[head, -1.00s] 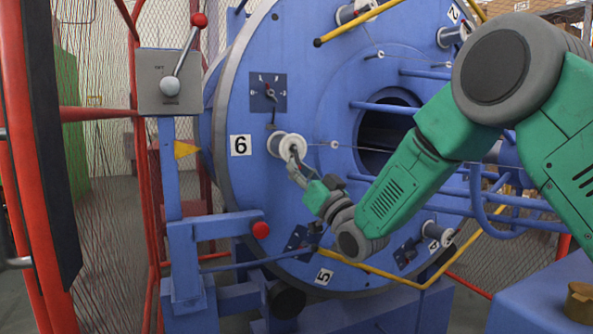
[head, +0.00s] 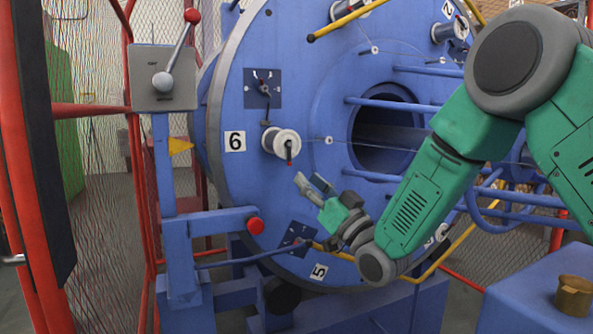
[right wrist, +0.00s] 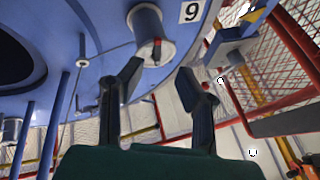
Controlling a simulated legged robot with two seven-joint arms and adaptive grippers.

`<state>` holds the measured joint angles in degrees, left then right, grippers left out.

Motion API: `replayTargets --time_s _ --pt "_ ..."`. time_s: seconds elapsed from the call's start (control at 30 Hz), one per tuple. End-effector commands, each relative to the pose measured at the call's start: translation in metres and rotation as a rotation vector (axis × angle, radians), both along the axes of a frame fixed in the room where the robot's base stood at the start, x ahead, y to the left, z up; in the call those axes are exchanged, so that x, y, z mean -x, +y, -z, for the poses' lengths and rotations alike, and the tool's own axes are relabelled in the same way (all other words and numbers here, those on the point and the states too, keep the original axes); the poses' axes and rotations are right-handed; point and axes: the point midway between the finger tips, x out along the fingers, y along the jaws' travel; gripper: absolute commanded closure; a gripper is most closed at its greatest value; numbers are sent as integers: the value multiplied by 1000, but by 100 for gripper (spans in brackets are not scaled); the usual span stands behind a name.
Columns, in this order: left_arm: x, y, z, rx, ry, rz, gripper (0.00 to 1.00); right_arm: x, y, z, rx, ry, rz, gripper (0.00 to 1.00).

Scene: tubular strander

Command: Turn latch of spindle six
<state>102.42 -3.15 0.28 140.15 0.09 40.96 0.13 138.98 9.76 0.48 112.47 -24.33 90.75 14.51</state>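Spindle six (head: 284,142) is a white spool on the blue disc, just right of the label "6" (head: 235,141). Its latch (head: 289,152) is a dark lever with a red tip, pointing down across the spool's face. My right gripper (head: 310,184) is below and right of the spindle, apart from it and empty. In the right wrist view the right gripper (right wrist: 156,85) has its fingers spread. The spindle (right wrist: 146,22) and red-tipped latch (right wrist: 156,46) show beyond and between the fingers. My left gripper is in no view.
A dial plate (head: 263,88) sits above the spindle. A lever box (head: 165,78) with a red-knobbed handle stands left. A yellow bar (head: 440,262) runs below my right arm. Blue rods (head: 385,109) and a wire lie right of the spindle. Red mesh fencing is at left.

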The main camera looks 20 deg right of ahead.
Motion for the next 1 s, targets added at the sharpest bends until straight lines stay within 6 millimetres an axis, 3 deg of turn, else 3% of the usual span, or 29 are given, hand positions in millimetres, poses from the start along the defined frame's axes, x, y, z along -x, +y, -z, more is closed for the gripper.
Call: replayTargets --time_s 0.13,0.33,0.9,1.0 --pt "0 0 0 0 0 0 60 25 -9 15 -2 3 1 70" --pt "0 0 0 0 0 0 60 44 -15 26 0 2 2 70" --pt "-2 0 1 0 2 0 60 48 -16 28 0 0 1 70" --pt "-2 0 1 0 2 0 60 47 -14 38 6 30 4 70"
